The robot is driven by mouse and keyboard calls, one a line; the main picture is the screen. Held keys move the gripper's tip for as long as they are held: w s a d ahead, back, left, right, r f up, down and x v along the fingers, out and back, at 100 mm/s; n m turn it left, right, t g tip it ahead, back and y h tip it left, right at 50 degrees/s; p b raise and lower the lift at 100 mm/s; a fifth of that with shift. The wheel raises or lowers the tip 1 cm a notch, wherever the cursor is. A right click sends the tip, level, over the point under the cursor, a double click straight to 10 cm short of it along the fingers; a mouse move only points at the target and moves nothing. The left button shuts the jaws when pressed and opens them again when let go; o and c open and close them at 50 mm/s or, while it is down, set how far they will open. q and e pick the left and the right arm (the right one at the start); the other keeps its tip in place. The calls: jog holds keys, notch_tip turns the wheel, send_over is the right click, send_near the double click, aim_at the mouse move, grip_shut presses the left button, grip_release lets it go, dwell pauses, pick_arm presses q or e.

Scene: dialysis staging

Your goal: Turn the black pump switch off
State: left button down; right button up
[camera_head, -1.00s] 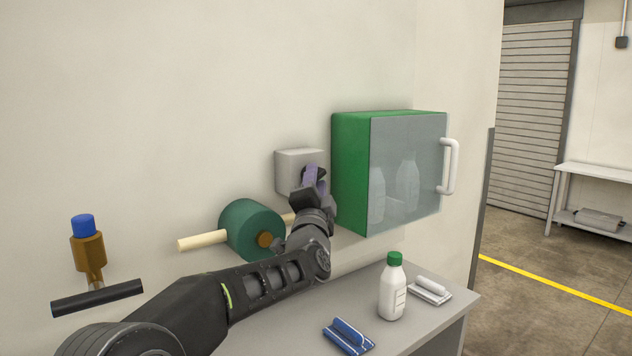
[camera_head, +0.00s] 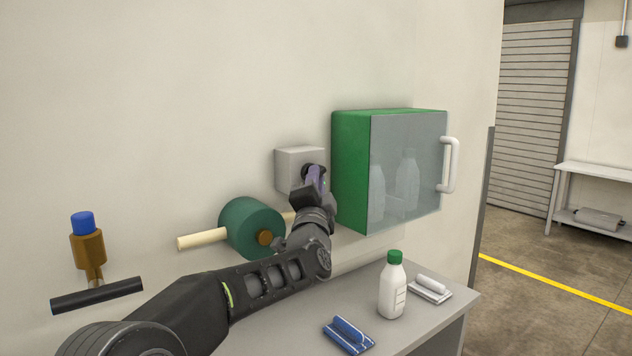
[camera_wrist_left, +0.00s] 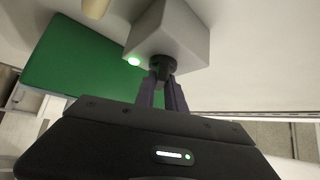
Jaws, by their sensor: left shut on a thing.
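The black pump switch (camera_head: 312,169) is a small round knob on the front of a light grey box (camera_head: 291,172) fixed to the wall. In the left wrist view the switch (camera_wrist_left: 162,66) stands out from the box, and a green light (camera_wrist_left: 133,61) glows beside it. The fingers (camera_wrist_left: 161,88) also show in the left wrist view, one on each side of the knob. They hide part of the switch, and its exact setting is hard to read. My right gripper is not in view.
A green cabinet (camera_head: 351,170) with a clear door is close right of the box. A teal reel (camera_head: 246,222) and a blue-topped brown fitting (camera_head: 88,250) are on the wall to the left.

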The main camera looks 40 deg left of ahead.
pick_arm(q)
jog(key=shift+w+d+f+n+g+y+b, duration=0.1)
jog(key=shift+w+n+g+y+b, duration=0.1)
jog(key=shift+n+g+y+b, duration=2.6)
jog(key=shift+w+f+n+g+y+b, duration=0.25)
jog(key=shift+n+g+y, duration=1.05)
jog(key=shift+n, duration=2.95)
jog(key=shift+w+d+r+n+g+y+b, duration=0.1)
jog(key=shift+n+g+y+b, duration=1.4)
jog(key=shift+n+y, duration=1.7)
jog(key=shift+n+h, duration=0.3)
jog(key=shift+n, duration=0.45)
jog(key=c, duration=1.4)
grip_release()
jog(key=shift+f, duration=0.1)
jog(key=b+v, duration=0.7)
jog(key=b, duration=0.1)
jog(key=shift+d+f, duration=0.25)
